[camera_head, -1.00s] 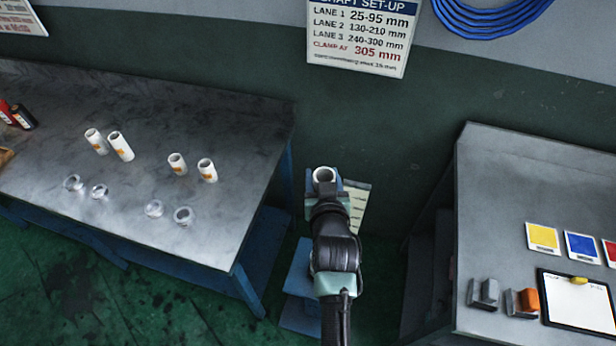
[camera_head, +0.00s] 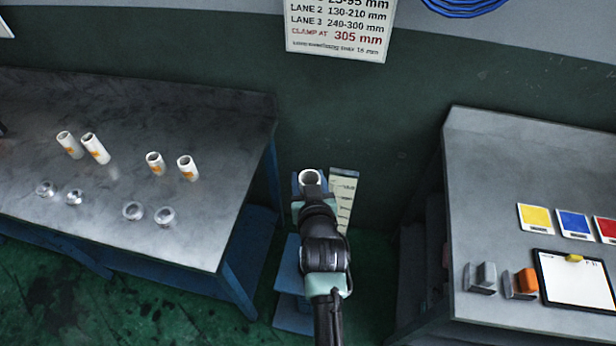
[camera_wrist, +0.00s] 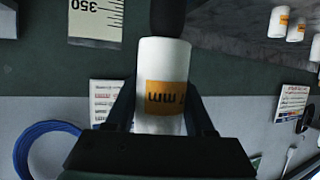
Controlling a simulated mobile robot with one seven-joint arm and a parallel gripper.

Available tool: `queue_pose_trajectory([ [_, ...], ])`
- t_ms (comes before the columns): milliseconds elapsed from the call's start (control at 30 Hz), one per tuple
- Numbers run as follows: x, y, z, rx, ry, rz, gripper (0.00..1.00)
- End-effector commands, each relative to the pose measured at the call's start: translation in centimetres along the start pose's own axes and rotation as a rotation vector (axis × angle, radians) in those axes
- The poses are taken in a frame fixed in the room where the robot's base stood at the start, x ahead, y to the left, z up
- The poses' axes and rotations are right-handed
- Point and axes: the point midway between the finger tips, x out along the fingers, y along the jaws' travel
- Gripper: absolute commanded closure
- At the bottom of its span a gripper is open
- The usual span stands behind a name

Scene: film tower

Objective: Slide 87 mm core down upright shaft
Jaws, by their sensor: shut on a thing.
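My gripper (camera_head: 312,200) is shut on a white core (camera_head: 310,176) in the middle of the head view, with the core's open round end facing up. In the wrist view the core (camera_wrist: 160,62) sits between the two fingers of my gripper (camera_wrist: 160,112). Its orange label shows "mm"; the number is mostly hidden. A dark upright shaft (camera_wrist: 168,14) shows at the core's far end in the wrist view, roughly in line with it. I cannot tell whether the core is around the shaft or only close to it. The head view does not show the shaft clearly.
A pale measuring scale (camera_head: 344,196) stands beside the gripper, and a blue stand (camera_head: 290,275) lies below. The left bench (camera_head: 190,225) carries several white cores and metal rings. The right bench (camera_head: 490,220) holds coloured cards, a clipboard (camera_head: 577,280) and small blocks.

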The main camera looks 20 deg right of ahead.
Motion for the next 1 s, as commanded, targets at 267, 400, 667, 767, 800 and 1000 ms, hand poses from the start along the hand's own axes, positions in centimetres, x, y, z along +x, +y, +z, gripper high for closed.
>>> queue_pose_trajectory([
  [267, 0.9, 0.0, 2.1, 0.0, 0.001, 0.0, 1.0],
  [400, 1.3, 0.0, 3.0, 0.0, 0.002, 0.0, 1.0],
  [667, 1.7, 0.0, 4.0, 0.0, 0.002, 0.0, 1.0],
  [767, 1.7, 0.0, 4.1, 0.0, 0.002, 0.0, 1.0],
  [800, 1.7, 0.0, 4.1, 0.0, 0.002, 0.0, 1.0],
  [1000, 1.7, 0.0, 4.1, 0.0, 0.001, 0.0, 1.0],
])
